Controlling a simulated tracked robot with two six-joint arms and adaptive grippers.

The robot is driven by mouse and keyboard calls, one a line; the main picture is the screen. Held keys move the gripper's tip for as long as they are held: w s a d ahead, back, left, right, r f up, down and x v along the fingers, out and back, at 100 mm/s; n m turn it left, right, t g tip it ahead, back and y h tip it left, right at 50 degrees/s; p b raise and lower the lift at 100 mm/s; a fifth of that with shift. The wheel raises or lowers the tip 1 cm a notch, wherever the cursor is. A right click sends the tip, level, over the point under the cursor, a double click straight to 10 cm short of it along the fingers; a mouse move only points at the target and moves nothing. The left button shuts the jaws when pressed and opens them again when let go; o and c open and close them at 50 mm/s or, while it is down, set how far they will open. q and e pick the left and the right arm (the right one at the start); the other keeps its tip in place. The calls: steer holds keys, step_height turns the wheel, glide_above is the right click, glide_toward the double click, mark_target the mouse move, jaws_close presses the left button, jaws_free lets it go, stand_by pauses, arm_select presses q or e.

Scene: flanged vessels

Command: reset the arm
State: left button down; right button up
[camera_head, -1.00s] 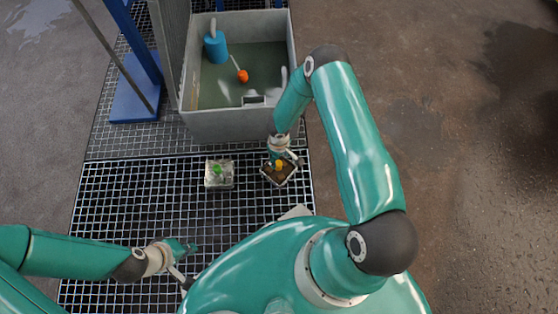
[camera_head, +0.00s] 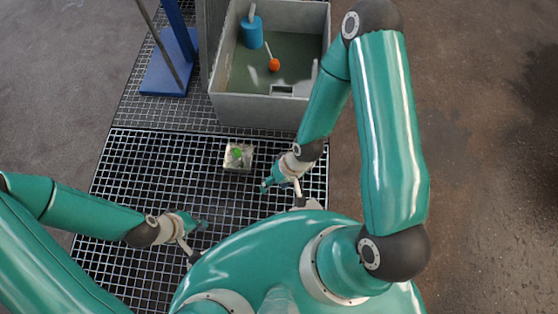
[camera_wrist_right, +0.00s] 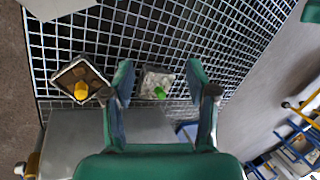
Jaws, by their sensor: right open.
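My right gripper (camera_head: 270,184) is pulled back near my body in the head view, above the grating. In the right wrist view the right gripper (camera_wrist_right: 159,70) is open, with its two fingers apart and nothing held. A grey box with a green knob (camera_head: 238,156) sits on the grating; it shows between the fingers in the wrist view (camera_wrist_right: 157,83). A brown box with a yellow knob (camera_wrist_right: 80,88) stands left of the fingers there; my right arm hides it in the head view. My left gripper (camera_head: 197,224) hangs at lower left; its jaws are too small to judge.
A grey tank (camera_head: 262,105) with liquid stands beyond the boxes. It holds a blue cylinder (camera_head: 252,32) and an orange float (camera_head: 274,64). A blue stand (camera_head: 168,68) is to the left. The grating (camera_head: 140,180) between the grippers is clear.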

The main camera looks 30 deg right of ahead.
steer(key=shift+s+d+r, duration=0.3)
steer(key=shift+s+r, duration=0.1)
steer(key=shift+s, duration=0.3)
arm_select(q)
steer(key=shift+r, duration=0.1)
arm_select(e)
steer(key=shift+r, duration=0.1)
